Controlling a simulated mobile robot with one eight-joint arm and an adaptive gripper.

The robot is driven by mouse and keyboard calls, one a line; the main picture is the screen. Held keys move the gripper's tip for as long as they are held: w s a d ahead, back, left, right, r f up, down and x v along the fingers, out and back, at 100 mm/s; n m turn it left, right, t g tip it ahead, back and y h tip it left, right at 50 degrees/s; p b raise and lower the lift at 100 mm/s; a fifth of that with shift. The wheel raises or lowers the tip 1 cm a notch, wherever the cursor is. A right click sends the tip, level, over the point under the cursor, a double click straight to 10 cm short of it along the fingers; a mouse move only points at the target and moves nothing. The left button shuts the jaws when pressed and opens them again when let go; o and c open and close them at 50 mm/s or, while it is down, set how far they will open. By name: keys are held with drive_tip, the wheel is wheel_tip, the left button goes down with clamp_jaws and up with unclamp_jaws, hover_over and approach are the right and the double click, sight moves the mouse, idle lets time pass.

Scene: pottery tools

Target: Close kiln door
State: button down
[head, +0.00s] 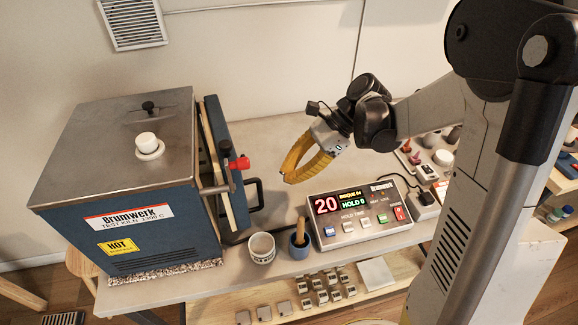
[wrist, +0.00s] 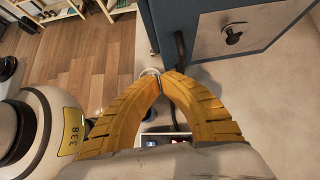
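The kiln (head: 120,165) is a blue box with a steel top on the left of the bench. Its blue door (head: 228,150), edged with pale lining, stands on the kiln's right side. A gap shows between door and body, so it is slightly ajar. A black handle (head: 256,195) and a red-tipped latch (head: 238,163) stick out from it. In the wrist view, a blue face (wrist: 170,25) with a grey panel and the black handle (wrist: 180,48) lie beyond the fingers. My gripper (head: 288,180) is right of the door, apart from it. Its yellow fingertips (wrist: 160,76) meet, with nothing visibly held.
A white cup (head: 261,248) and a blue pot with a wooden tool (head: 300,243) stand in front of the door. A controller (head: 360,215) with a lit display sits to their right. Small blocks (head: 320,290) lie on the lower shelf. The bench behind my gripper is clear.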

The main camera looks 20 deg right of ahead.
sight(241, 202)
drive_tip(key=a+f+b, duration=0.1)
drive_tip(key=a+f, duration=0.3)
drive_tip(key=a, duration=0.4)
drive_tip(key=shift+s+a+f+b, duration=0.2)
drive_tip(key=shift+f+b, duration=0.05)
drive_tip(key=shift+b, duration=0.1)
drive_tip(key=shift+m+t, duration=0.6)
drive_tip(key=shift+m, duration=0.1)
drive_tip(key=a, duration=0.2)
drive_tip(key=s+a, duration=0.1)
drive_tip(key=a, duration=0.1)
drive_tip(key=shift+s, duration=0.15)
